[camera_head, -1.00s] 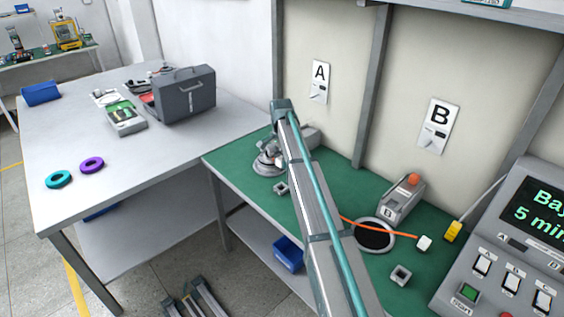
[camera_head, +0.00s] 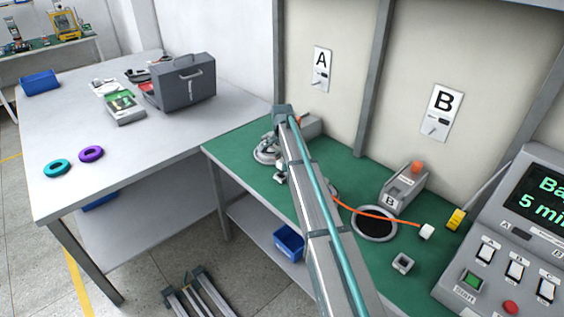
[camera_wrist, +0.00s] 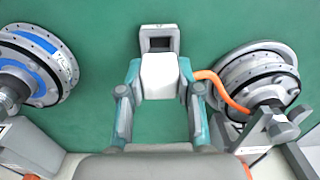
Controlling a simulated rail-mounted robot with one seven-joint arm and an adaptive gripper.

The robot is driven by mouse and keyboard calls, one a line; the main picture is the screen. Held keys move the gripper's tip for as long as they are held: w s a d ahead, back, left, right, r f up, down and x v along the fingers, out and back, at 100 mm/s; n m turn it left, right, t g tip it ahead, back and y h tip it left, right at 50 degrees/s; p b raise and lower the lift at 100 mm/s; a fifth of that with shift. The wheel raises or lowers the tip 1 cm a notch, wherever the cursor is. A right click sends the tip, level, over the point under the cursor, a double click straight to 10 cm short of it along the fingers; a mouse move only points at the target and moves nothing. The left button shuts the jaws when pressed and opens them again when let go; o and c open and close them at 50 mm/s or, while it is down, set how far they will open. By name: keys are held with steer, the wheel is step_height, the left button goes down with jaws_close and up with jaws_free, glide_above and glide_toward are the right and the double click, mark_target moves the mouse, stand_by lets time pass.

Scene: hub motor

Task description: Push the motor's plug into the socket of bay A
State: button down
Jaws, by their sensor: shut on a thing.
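In the wrist view, my gripper (camera_wrist: 160,100) has its two teal fingers shut on a white plug (camera_wrist: 162,75). An orange cable (camera_wrist: 222,88) runs from beside the plug to the motor (camera_wrist: 255,80) at right. A grey socket (camera_wrist: 158,41) with a dark opening lies straight ahead of the plug. The plug's front edge is at the socket's near rim; I cannot tell whether it has entered. In the head view, the motor (camera_head: 265,150) of bay A shows left of my arm, with small pale shapes by the socket (camera_head: 281,179). My arm hides most of my gripper there.
A second motor (camera_wrist: 38,65) with a blue ring stands at left in the wrist view. The control box (camera_head: 515,235) stands at right.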

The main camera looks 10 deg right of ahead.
steer(key=shift+f, duration=0.15)
stand_by(0.3)
steer(key=shift+f, duration=0.45)
steer(key=shift+f, duration=0.1)
steer(key=shift+f, duration=0.35)
steer(key=shift+f, duration=0.8)
stand_by(4.3)
steer(key=c, duration=0.7)
jaws_free()
step_height(320, 180, up, 12)
